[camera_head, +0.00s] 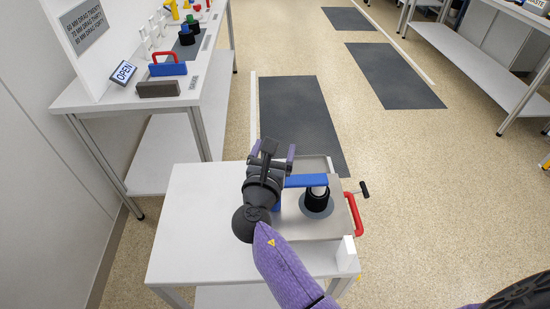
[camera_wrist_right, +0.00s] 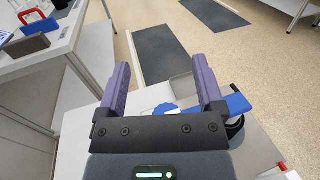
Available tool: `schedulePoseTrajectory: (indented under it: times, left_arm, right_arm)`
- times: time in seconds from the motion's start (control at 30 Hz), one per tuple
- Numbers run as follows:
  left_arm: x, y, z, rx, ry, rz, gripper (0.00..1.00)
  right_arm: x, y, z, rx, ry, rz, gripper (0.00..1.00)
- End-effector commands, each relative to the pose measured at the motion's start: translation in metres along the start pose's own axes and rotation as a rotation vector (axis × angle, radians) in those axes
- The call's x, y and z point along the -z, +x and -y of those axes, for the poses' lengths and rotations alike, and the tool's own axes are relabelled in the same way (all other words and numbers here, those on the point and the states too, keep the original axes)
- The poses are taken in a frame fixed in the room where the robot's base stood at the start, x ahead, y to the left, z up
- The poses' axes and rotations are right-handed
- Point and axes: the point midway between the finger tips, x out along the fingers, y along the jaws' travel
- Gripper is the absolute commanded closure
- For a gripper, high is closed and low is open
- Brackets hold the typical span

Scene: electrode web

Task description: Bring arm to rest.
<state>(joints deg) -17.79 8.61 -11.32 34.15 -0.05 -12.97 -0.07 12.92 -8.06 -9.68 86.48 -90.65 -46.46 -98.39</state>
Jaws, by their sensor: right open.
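My right arm (camera_head: 285,265) comes in from the bottom of the head view and reaches over a small white table (camera_head: 190,215). Its gripper (camera_head: 272,150) is above the table, left of a blue bar (camera_head: 306,181). In the right wrist view the two purple fingers stand wide apart, and nothing is between the fingertips (camera_wrist_right: 161,70). The blue bar also shows beyond the right finger in that view (camera_wrist_right: 238,104). My left arm and gripper are not in view.
On the small table are a grey metal plate (camera_head: 300,226), a black cylinder (camera_head: 317,203), a red handle (camera_head: 355,214) and a white block (camera_head: 347,254).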

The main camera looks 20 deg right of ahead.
Motion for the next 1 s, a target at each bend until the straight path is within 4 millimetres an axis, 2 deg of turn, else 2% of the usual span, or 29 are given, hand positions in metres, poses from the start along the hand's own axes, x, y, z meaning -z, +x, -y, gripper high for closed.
schedulePoseTrajectory:
  times: [0.03, 0.2, 0.63, 0.7, 0.77, 0.83, 0.9, 1.0]
  left_arm:
    - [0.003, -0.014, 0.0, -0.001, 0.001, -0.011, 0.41]
    - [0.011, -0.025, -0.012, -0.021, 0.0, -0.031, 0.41]
    - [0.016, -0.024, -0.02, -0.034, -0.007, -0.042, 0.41]
    - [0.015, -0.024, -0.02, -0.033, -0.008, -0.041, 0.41]
    - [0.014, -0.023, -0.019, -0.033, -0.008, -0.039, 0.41]
    - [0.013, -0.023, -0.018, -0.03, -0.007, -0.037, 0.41]
    - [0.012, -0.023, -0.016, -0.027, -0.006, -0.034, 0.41]
    - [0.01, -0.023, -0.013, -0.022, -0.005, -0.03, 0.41]
  right_arm:
    - [-0.02, 0.0, 0.0, 0.0, 0.004, 0.004, 0.14]
    - [-0.038, 0.0, 0.0, 0.0, 0.001, 0.001, 0.14]
    - [-0.036, 0.0, 0.0, 0.0, -0.001, -0.001, 0.14]
    - [-0.032, -0.002, 0.006, 0.014, 0.048, -0.022, 0.14]
    - [-0.018, -0.008, 0.024, 0.058, 0.2, -0.083, 0.14]
    - [0.009, -0.024, 0.055, 0.161, 0.514, -0.202, 0.14]
    - [0.037, -0.049, 0.085, 0.308, 0.866, -0.332, 0.14]
    - [0.065, -0.087, 0.111, 0.528, 1.262, -0.479, 0.14]
